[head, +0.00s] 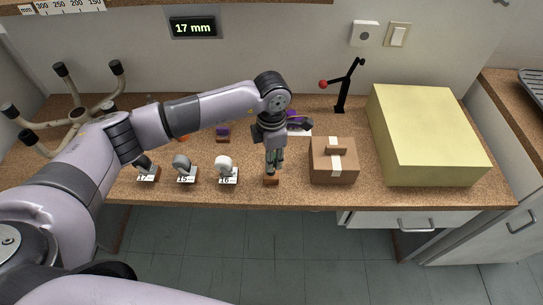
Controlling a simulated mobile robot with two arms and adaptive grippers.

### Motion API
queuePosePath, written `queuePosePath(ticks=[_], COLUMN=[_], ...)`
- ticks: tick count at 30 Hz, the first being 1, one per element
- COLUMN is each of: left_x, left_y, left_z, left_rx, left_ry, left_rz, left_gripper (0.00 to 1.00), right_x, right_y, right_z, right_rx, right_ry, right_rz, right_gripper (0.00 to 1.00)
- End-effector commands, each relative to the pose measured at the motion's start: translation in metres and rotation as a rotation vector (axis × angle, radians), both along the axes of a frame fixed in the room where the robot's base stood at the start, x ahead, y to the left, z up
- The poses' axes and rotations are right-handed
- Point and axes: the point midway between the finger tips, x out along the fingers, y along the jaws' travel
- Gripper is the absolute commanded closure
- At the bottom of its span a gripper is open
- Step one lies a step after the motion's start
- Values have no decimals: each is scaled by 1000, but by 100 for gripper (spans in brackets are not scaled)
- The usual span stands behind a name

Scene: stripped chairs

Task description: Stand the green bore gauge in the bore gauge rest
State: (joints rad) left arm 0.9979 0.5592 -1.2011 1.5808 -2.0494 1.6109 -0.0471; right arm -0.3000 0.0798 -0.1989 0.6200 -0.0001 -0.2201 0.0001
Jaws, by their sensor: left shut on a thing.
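My left gripper (273,163) points down over the front middle of the bench and is shut on the green bore gauge (276,157). Little of the gauge shows between the fingers. A small brown wooden block (271,181), which looks like the bore gauge rest, stands right below the fingertips near the bench's front edge. I cannot tell whether the gauge touches the block or sits in it. My right gripper is not in view.
Casters on labelled stands 17 (147,172), 15 (185,171) and 16 (228,171) stand left of the gripper. A cardboard box (333,166) is close on the right, then a yellow block (425,135). A black lever (345,90) stands behind. A wall display (194,27) reads 17 mm.

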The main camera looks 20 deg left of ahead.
Motion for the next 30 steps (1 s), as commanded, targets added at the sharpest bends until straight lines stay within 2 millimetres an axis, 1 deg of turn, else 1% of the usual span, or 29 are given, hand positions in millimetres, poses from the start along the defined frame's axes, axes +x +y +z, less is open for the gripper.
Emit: queuePosePath(ticks=[1,30], left_x=[0,0], left_y=[0,0], left_z=[-3,-32], left_rx=[0,0], left_ry=[0,0], left_rz=[0,1], left_gripper=[100,100], right_x=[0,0], right_y=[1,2], right_z=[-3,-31], right_rx=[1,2], right_ry=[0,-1], right_rz=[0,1], right_gripper=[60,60])
